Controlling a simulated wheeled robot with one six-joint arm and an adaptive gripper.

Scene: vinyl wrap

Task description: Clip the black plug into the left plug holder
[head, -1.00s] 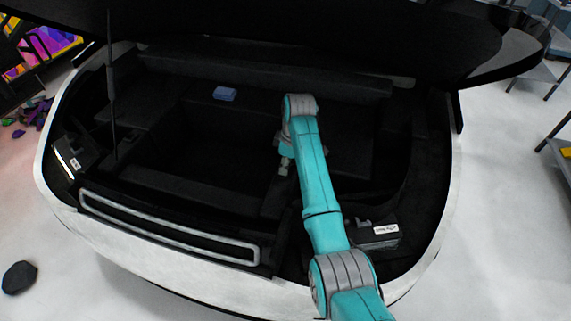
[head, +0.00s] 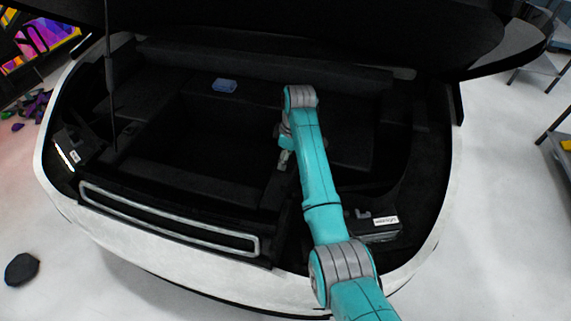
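My gripper (head: 284,160) hangs at the end of my teal arm, over the right part of the open car trunk, pointing down. It is small and dark here, so I cannot tell whether it is open or holds anything. I cannot make out the black plug against the black trunk lining. A dark unit with a white label (head: 70,152) sits in the trunk's left corner. A similar labelled unit (head: 376,228) sits at the right, beside my arm. I cannot tell whether either is a plug holder.
A small blue box (head: 225,85) lies on the trunk's rear ledge. The raised lid (head: 330,35) overhangs the trunk, and a thin strut (head: 110,90) stands at the left. A light-edged strip (head: 165,220) runs along the front edge. The middle recess (head: 205,140) looks empty.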

